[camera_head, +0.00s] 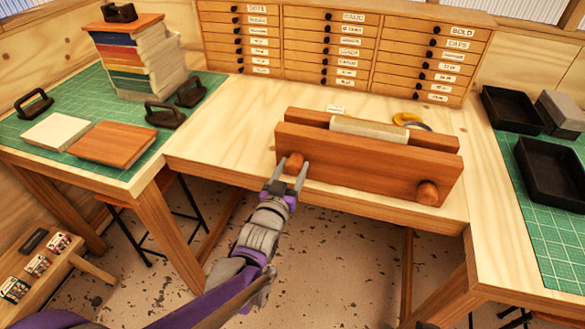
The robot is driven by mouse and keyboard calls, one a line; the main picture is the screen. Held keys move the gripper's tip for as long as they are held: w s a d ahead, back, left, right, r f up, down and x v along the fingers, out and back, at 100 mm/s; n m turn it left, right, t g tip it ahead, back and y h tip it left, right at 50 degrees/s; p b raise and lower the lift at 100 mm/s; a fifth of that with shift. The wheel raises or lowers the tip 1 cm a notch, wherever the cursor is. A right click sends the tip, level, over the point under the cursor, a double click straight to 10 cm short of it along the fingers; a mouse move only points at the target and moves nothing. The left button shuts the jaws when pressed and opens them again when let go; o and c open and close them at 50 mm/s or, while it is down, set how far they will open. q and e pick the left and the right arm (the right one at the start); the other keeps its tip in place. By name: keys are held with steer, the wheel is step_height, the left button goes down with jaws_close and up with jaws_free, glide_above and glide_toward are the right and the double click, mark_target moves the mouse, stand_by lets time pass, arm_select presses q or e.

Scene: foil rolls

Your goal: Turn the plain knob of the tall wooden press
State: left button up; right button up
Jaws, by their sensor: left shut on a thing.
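The wooden press (360,165) stands at the front of the middle table, with a pale block (370,128) between its front and rear boards. Two round wooden knobs stick out of its front board, a left knob (294,161) and a right knob (427,192). The fingers partly hide that knob. My right gripper is not in view.
Behind the press stands a wide drawer cabinet (348,50) with labelled drawers. A yellow tape roll (407,119) lies close behind the press. A book stack (133,58) stands on the left green mat (97,140). Black trays (553,172) sit at the right. The tabletop left of the press is clear.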

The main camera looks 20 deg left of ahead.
arm_select(q)
steer(key=shift+m, duration=2)
steer(key=o, duration=1.4)
steer(key=shift+c, duration=0.2)
steer(key=s, duration=1.1)
steer(key=shift+a, duration=0.3)
